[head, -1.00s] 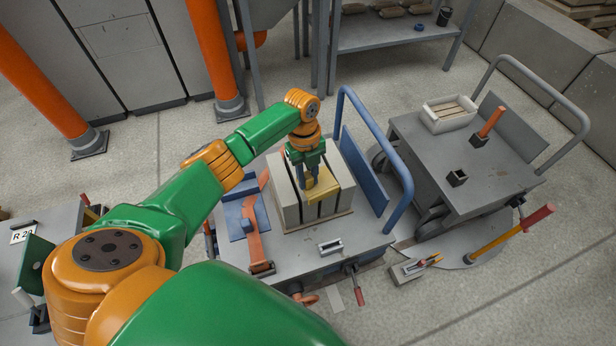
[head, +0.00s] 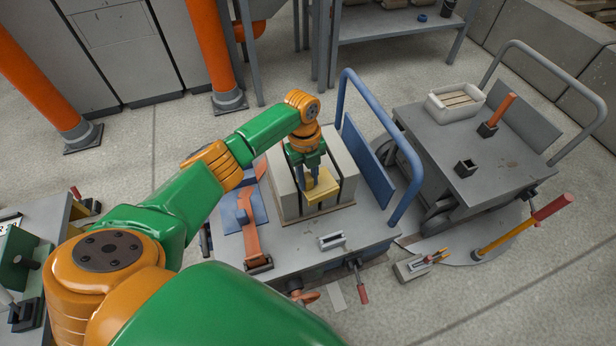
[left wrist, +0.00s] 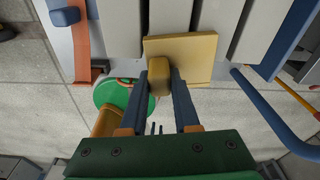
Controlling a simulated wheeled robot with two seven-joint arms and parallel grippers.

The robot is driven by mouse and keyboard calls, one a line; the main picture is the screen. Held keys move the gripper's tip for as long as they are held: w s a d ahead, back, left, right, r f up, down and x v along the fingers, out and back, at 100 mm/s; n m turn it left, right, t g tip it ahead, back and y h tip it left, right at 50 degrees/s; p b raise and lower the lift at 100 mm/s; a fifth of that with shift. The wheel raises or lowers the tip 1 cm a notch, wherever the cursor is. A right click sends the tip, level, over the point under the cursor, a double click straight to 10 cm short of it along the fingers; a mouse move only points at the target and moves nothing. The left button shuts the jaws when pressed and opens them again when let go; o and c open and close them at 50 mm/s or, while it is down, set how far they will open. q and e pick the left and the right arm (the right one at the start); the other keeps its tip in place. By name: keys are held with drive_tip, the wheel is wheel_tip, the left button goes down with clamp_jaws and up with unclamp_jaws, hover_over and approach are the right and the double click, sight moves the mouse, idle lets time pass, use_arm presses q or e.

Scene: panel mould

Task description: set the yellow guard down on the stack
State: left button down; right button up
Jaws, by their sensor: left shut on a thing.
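The yellow guard (head: 324,188) is an angled plate with a small block on it. My left gripper (head: 314,180) is shut on that block. In the left wrist view the guard (left wrist: 200,50) lies across the near end of the stack, and its block sits between the fingertips (left wrist: 165,78). The stack (head: 289,196) is a row of upright pale grey panels with dark gaps and straps, on the cart. The guard is over the stack's near right edge. I cannot tell whether it touches the panels. My right gripper does not show.
The stack's cart (head: 300,258) has a blue rail (head: 395,140) close to the right. An orange strap (head: 249,228) lies left of the stack, and a small grey metal piece (head: 332,241) is in front. A second cart (head: 440,150) with a white box (head: 455,103) stands at right.

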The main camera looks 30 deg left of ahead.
use_arm(q)
drive_tip(key=shift+f, duration=0.4)
drive_tip(key=c, duration=0.6)
unclamp_jaws()
drive_tip(key=shift+o, duration=0.2)
